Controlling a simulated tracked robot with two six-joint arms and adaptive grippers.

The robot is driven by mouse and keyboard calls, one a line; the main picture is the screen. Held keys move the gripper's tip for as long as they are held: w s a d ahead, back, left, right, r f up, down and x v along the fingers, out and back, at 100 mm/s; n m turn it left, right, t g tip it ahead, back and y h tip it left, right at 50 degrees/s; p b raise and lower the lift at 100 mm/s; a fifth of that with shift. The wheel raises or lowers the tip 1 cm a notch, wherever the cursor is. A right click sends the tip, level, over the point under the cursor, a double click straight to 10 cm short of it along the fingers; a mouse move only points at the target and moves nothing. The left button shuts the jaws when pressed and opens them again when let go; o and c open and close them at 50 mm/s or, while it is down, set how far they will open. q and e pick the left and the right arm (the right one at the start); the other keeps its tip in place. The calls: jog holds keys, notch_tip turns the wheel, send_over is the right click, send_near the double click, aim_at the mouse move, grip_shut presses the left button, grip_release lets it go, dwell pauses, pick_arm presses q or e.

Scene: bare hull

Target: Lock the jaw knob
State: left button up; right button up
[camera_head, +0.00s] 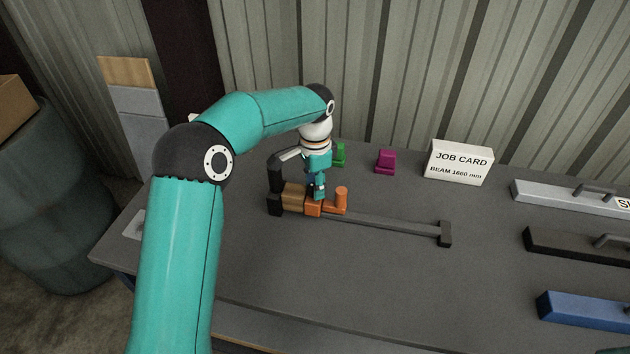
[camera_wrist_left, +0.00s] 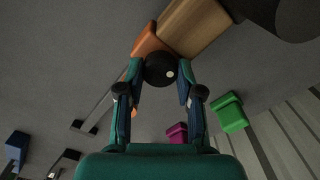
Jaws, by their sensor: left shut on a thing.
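The black jaw knob (camera_wrist_left: 159,69), round with a white spot, sits between my left fingertips in the left wrist view. My left gripper (camera_head: 319,193) points down over the clamp and is shut on the knob; it also shows in the wrist view (camera_wrist_left: 160,80). The orange sliding jaw (camera_head: 313,208) is just below the gripper, and shows behind the knob in the wrist view (camera_wrist_left: 147,42). A wooden block (camera_head: 293,196) lies between it and the dark fixed jaw (camera_head: 274,203). In the head view the gripper hides the knob. My right gripper is not in view.
The clamp's grey bar (camera_head: 395,225) runs right to a dark end stop (camera_head: 445,234). Green (camera_head: 339,155) and magenta (camera_head: 384,161) blocks and a job card (camera_head: 459,163) stand behind. Handled bars lie right; the front table is clear.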

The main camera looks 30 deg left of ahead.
pick_arm(q)
jog(key=m+p, duration=0.1)
jog(key=m, duration=0.3)
jog(key=shift+r+m+p, duration=0.15)
jog(key=shift+m+p, duration=0.15)
jog(key=shift+p, duration=0.05)
jog(key=m+p, duration=0.1)
jog(key=m, duration=0.3)
jog(key=shift+m, duration=0.4)
jog(key=o, duration=1.2)
jog(key=shift+c, duration=0.2)
notch_tip(320, 180, up, 12)
jog(key=shift+f, duration=0.2)
